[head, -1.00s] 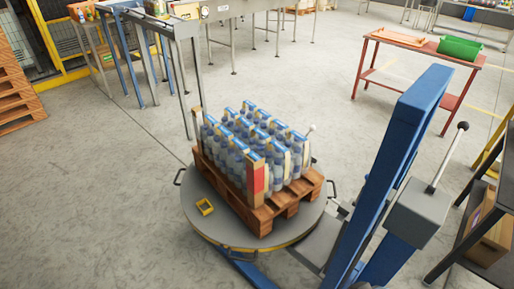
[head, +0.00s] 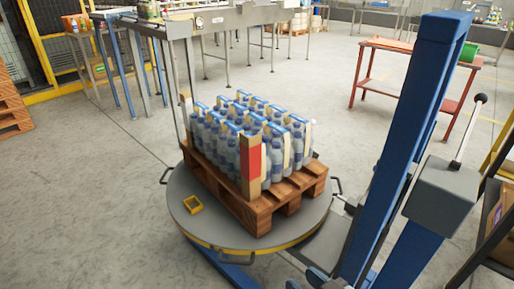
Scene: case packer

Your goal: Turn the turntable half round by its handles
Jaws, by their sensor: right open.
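The round grey turntable (head: 190,224) with a yellow-edged rim stands on the floor in the middle of the head view. One black handle (head: 165,176) sticks out at its left edge and another handle (head: 337,185) at its right edge. A wooden pallet (head: 262,218) on it carries several blue-capped bottle packs (head: 238,128) with cardboard corner posts. My right gripper (head: 314,279) shows partly at the bottom edge, in front of the turntable and apart from both handles. It is open, and its lower part is cut off. My left gripper is out of view.
A blue mast (head: 415,110) with a grey lever box (head: 441,193) stands close at the right of the turntable. A red table (head: 385,43) is behind it. A conveyor (head: 215,20) runs along the back.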

